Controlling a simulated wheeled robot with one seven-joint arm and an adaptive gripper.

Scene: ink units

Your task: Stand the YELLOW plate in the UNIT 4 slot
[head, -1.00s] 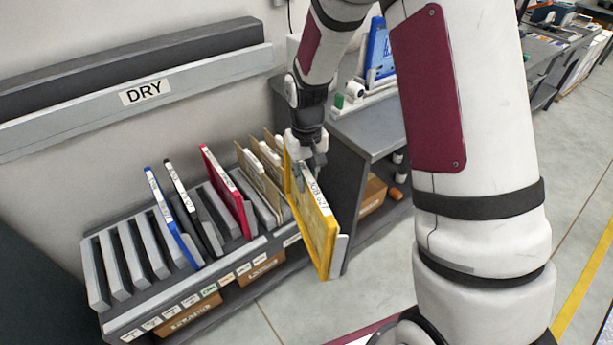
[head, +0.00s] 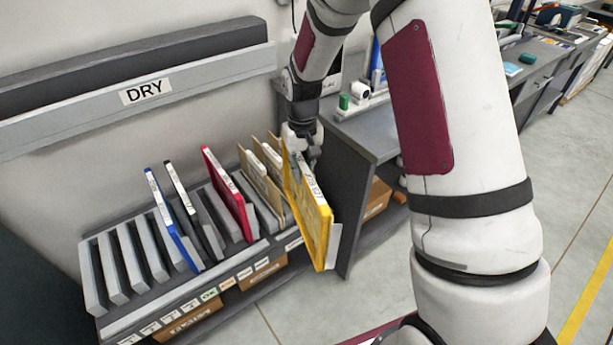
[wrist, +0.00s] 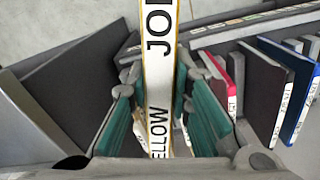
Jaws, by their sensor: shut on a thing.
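The yellow plate (head: 317,221) stands near upright at the right end of the rack (head: 105,326), its lower front corner jutting out past the rack's front edge. My gripper (head: 308,158) is shut on its upper edge. In the wrist view, the teal finger pads (wrist: 160,112) lie on both sides of the plate's white lettered edge (wrist: 159,50), which reads JO and YELLOW. Whether the plate's bottom touches the rack is hidden. Small labels run along the rack's front; I cannot read UNIT 4 on any of them.
A blue plate (head: 172,220), a black plate (head: 184,205), a red plate (head: 228,190) and tan boards (head: 262,180) stand in the rack. Several slots at its left end are empty. A grey bench (head: 370,135) stands close on the right. A DRY ledge (head: 200,85) is above.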

